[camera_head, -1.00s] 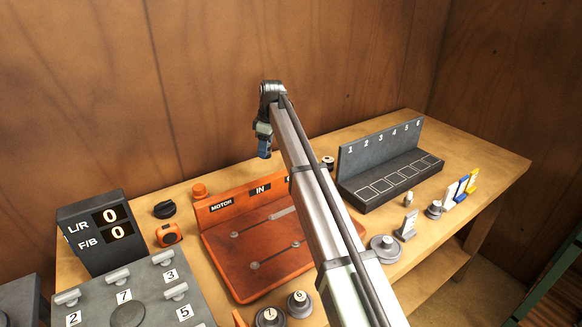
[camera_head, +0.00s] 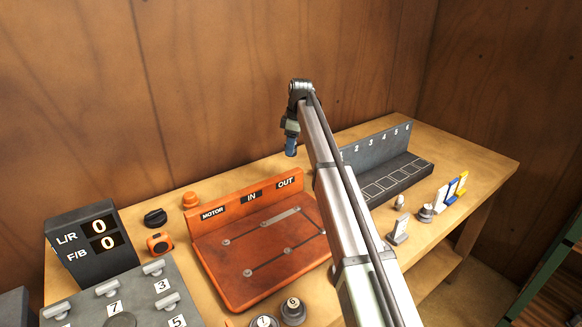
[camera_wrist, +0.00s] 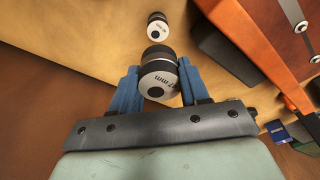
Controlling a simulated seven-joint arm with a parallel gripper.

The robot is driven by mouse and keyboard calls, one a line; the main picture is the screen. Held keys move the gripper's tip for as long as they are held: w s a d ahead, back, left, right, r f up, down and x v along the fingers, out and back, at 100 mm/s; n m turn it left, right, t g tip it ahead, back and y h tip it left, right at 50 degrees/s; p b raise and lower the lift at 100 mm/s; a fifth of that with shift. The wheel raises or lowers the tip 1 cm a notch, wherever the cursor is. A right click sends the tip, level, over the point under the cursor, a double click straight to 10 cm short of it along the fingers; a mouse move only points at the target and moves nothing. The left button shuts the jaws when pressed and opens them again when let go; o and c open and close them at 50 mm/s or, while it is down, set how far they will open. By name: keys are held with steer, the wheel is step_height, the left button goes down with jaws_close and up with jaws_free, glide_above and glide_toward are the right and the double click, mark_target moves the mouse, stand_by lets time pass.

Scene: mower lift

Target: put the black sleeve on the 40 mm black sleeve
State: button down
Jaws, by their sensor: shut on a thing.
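My gripper (camera_wrist: 158,88) has its blue fingers shut on the black sleeve (camera_wrist: 157,55), which shows a white end face with partly readable "mm" print. A second black piece with a white end (camera_wrist: 157,25), probably the 40 mm black sleeve, stands on the table just beyond and apart from the held one. Its size print is too small to read. In the head view my gripper (camera_head: 291,146) hangs down above the back of the table, behind the orange board. The held sleeve cannot be made out there, and the second piece does not show, likely behind my arm.
The orange board (camera_head: 248,272) marked MOTOR, IN and OUT lies left of my arm. The dark numbered rack (camera_head: 388,181) stands to the right. A black knob (camera_head: 155,217) and an orange tape measure (camera_head: 159,243) are at left.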

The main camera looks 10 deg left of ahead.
steer(key=shift+f, duration=3.85)
steer(key=shift+f, duration=0.15)
steer(key=c, duration=0.5)
jaws_free()
steer(key=shift+c, duration=0.2)
steer(key=r, duration=0.4)
steer(key=d+r, duration=0.1)
steer(key=r, duration=0.7)
steer(key=shift+d+r, duration=0.1)
steer(key=shift+d, duration=0.3)
